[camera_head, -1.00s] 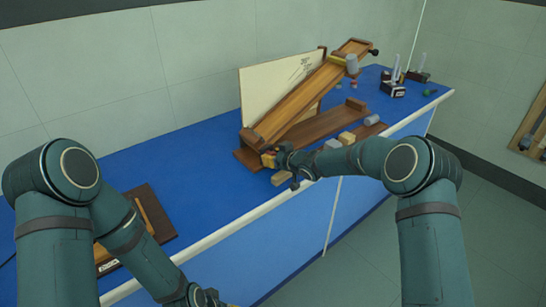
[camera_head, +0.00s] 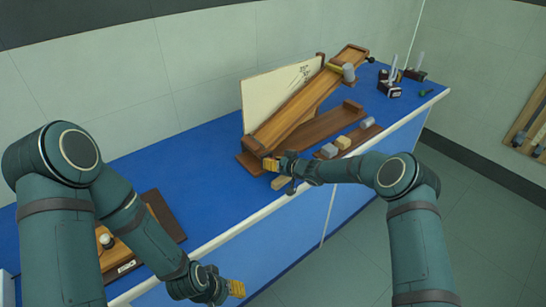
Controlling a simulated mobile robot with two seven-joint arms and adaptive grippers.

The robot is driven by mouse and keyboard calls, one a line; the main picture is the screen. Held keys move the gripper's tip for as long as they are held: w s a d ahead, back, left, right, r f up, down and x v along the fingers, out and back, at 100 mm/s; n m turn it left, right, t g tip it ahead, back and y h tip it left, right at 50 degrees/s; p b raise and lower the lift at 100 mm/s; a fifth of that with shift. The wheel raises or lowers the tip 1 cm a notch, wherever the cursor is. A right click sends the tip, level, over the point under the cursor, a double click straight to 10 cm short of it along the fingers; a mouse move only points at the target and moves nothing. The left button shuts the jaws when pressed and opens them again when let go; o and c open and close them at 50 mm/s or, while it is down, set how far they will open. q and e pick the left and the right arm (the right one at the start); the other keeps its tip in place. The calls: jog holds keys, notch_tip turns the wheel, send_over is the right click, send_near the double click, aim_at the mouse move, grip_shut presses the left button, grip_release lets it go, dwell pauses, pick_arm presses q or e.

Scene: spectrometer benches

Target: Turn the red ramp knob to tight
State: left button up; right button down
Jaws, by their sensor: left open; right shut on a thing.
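The wooden ramp (camera_head: 300,108) slopes up to the right from its low end on the blue bench. My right gripper (camera_head: 271,164) is shut at the front of the ramp's low end. The red knob does not show; the closed fingers cover the spot where they grip, so its pointer and setting cannot be read. A black knob (camera_head: 370,59) sticks out at the ramp's high end. My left gripper (camera_head: 236,288) is open and empty, low in front of the bench, well apart from the ramp.
A pale board (camera_head: 262,90) stands behind the ramp. A wooden panel (camera_head: 165,215) lies at the left; the bench between is clear.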

jog(key=shift+f+m+y, duration=0.15)
jog(key=shift+m+y, duration=0.35)
jog(key=shift+m, duration=0.4)
jog(key=shift+g, duration=0.3)
jog(key=c, duration=0.6)
grip_release()
jog(key=shift+s+d+r, duration=0.25)
jog(key=shift+d, duration=0.15)
jog(key=v, duration=1.1)
jog(key=shift+s+f, duration=0.1)
jog(key=shift+s, duration=0.05)
